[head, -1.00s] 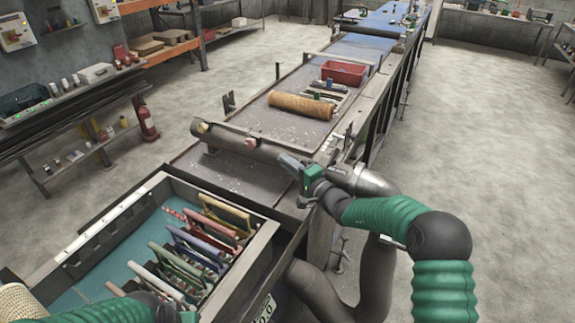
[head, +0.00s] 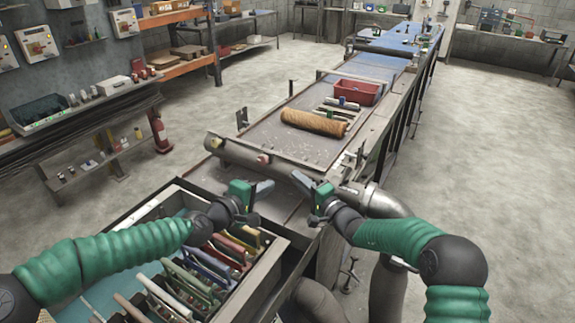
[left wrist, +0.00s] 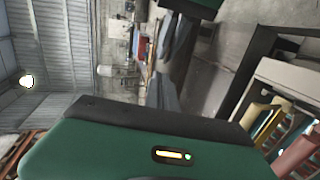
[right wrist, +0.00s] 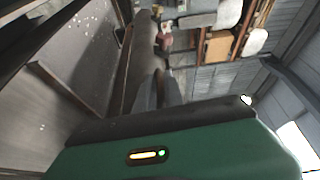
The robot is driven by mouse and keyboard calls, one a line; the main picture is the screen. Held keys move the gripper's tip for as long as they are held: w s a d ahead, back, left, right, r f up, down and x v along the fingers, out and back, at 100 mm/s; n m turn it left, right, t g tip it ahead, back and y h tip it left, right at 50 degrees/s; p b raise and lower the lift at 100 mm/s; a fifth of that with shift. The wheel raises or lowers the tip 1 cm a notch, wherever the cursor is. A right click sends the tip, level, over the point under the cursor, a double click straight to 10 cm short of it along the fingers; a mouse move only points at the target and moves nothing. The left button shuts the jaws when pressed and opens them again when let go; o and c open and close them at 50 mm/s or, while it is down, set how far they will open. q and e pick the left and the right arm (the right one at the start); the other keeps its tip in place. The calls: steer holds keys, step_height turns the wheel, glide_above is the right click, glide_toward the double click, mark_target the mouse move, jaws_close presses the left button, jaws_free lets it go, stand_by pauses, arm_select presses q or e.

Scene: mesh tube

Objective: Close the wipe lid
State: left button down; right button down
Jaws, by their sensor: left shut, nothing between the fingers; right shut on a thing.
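No wipe lid can be made out in these views. A grey metal pipe (head: 235,151) with a pinkish knob (head: 262,158) lies across the conveyor; the knob also shows in the right wrist view (right wrist: 166,40). My left gripper (head: 266,188) is shut and empty, above the far end of the divided bin, pointing right. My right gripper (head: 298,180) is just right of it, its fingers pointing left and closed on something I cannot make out. The two grippers face each other with a small gap, on the near side of the pipe.
The bin (head: 268,262) holds several coloured upright frames beneath my left arm. A tan roll (head: 314,122) and a red crate (head: 358,92) stand farther along the conveyor (head: 262,125). A thick grey duct (head: 385,203) lies beside my right gripper.

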arm_select(q)
steer(key=w+a+r, duration=0.1)
arm_select(e)
steer(key=shift+a+r, duration=0.15)
arm_select(q)
glide_toward(293, 161)
steer(key=shift+n+t, duration=0.3)
steer(key=shift+n, duration=0.1)
steer(key=x, duration=0.6)
steer(key=shift+w+d+f, duration=0.15)
steer(key=shift+d+f, duration=0.15)
steer(key=shift+f, duration=0.1)
steer(key=shift+w, duration=0.1)
